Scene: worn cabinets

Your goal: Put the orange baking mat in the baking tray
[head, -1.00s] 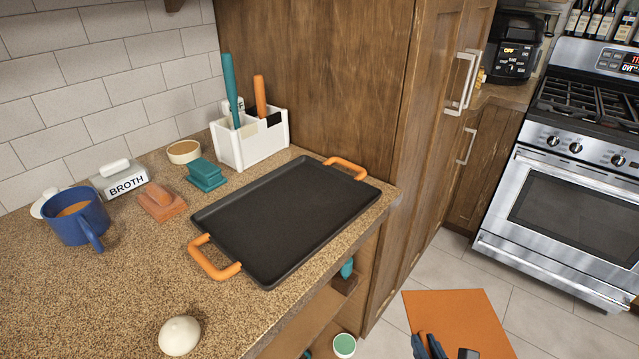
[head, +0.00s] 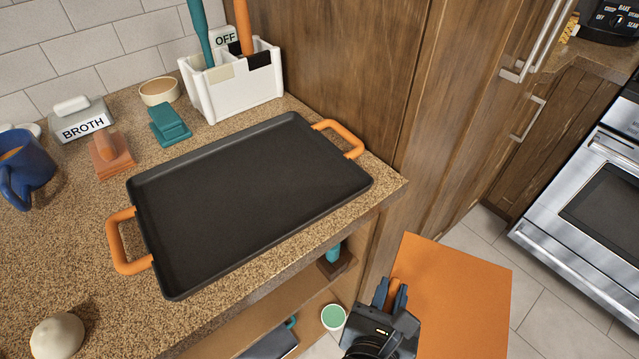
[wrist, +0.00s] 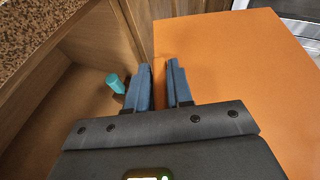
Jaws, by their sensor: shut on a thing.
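The orange baking mat (head: 455,295) is a flat, stiff-looking sheet held out beyond the counter's front edge, at the lower right of the head view. My gripper (head: 393,290) is shut on the mat at its left edge. In the wrist view my gripper (wrist: 160,85) has its blue fingers on either side of the mat's edge, and the mat (wrist: 230,80) stretches away to the right. The black baking tray (head: 250,200) with orange handles lies empty on the counter, up and left of my gripper.
A white utensil holder (head: 235,90), teal block (head: 170,125), broth container (head: 82,120), blue mug (head: 25,170) and pale round object (head: 57,335) stand around the tray. A tall wooden cabinet (head: 330,70) rises behind it. Open shelves under the counter hold a teal item (wrist: 115,83).

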